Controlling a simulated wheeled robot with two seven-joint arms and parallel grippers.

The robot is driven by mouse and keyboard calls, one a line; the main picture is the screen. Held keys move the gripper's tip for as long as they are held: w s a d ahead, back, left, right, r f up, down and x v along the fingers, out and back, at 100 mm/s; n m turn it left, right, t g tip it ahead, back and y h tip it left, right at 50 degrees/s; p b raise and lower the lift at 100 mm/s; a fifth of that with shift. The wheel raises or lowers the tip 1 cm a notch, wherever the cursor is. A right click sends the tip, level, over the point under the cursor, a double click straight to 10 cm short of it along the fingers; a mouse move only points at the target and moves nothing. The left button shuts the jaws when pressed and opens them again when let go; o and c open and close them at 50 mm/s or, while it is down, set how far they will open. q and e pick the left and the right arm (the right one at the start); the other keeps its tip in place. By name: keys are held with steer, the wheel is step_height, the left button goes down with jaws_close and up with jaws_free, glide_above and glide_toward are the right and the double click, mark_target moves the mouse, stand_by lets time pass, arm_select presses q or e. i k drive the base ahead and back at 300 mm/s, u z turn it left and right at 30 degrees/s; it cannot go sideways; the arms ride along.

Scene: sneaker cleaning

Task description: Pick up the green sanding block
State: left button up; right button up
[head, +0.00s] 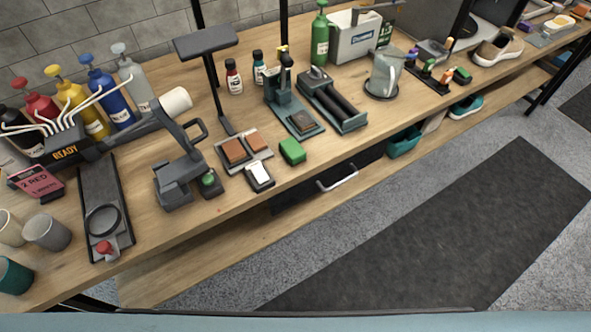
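A small green block (292,151), which looks like the sanding block, lies on the wooden workbench (270,188) near its front edge, in the middle of the head view. It sits just right of a tray with brown blocks (245,149) and apart from it. A white-topped dark block (259,176) lies to its lower left. Nothing covers the green block. Neither of my grippers shows in the head view.
A dark device with a flat base (304,122) stands just behind the green block, beside a black roller unit (335,103). A dark stand (180,178) is to the left. A drawer handle (338,180) sticks out below the bench edge. The floor mat (440,235) is clear.

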mark_target(292, 150)
steer(key=z, duration=0.75)
steer(key=i, duration=0.65)
steer(key=u, duration=1.7)
